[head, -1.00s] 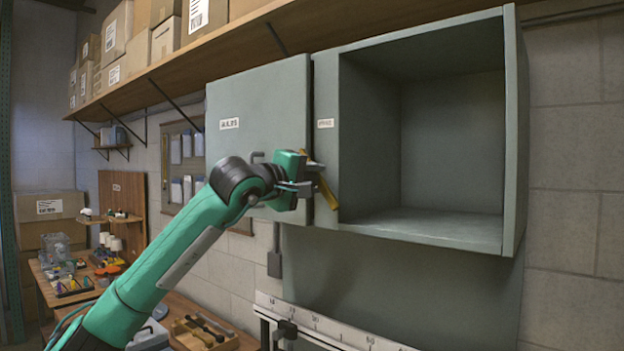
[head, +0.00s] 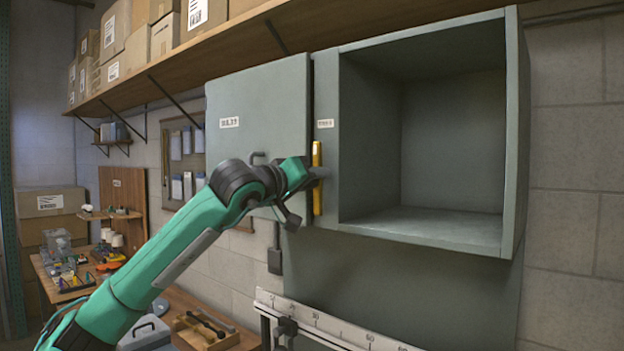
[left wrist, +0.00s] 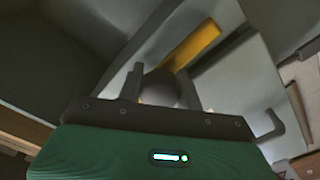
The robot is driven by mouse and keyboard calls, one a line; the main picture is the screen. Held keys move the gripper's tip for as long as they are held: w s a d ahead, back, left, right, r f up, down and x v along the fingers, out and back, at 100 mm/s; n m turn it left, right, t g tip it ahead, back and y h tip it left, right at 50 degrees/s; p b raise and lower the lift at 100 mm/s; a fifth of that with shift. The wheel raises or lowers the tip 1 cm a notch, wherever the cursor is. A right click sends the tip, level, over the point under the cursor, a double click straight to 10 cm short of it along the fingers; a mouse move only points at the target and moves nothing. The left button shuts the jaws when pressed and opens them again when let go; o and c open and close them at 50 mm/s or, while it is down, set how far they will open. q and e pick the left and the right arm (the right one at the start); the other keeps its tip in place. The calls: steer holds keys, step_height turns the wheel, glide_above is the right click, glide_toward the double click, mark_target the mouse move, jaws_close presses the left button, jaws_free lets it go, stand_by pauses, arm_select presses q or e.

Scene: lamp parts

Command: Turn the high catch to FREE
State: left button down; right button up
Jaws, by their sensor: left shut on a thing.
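The high catch is a yellow bar (head: 317,155) on the front edge of the grey cabinet, between the closed door and the open compartment. It stands upright in the head view. In the left wrist view the yellow bar (left wrist: 195,45) runs out from a rounded grey hub (left wrist: 160,90). My left gripper (head: 313,174) is at the middle of the catch; in the left wrist view its two fingers (left wrist: 160,84) lie on either side of the hub, shut on it. The small label (head: 325,124) above the catch is too small to read. My right gripper is not in view.
The open compartment (head: 450,140) on the right is empty. A white scale rail (head: 330,325) is below. A shelf with boxes (head: 205,14) runs above. A cluttered bench (head: 55,265) is at left.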

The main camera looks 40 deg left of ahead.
arm_select(q)
steer(key=shift+w+d+f, duration=0.1)
steer(key=shift+d+f, duration=0.05)
steer(key=shift+f, duration=0.25)
steer(key=c, duration=0.9)
jaws_free()
steer(key=shift+c, duration=0.2)
steer(key=shift+r, duration=0.2)
steer(key=s+a+b, duration=0.1)
steer(key=s+b, duration=0.4)
steer(key=s, duration=0.9)
steer(key=shift+b, duration=0.35)
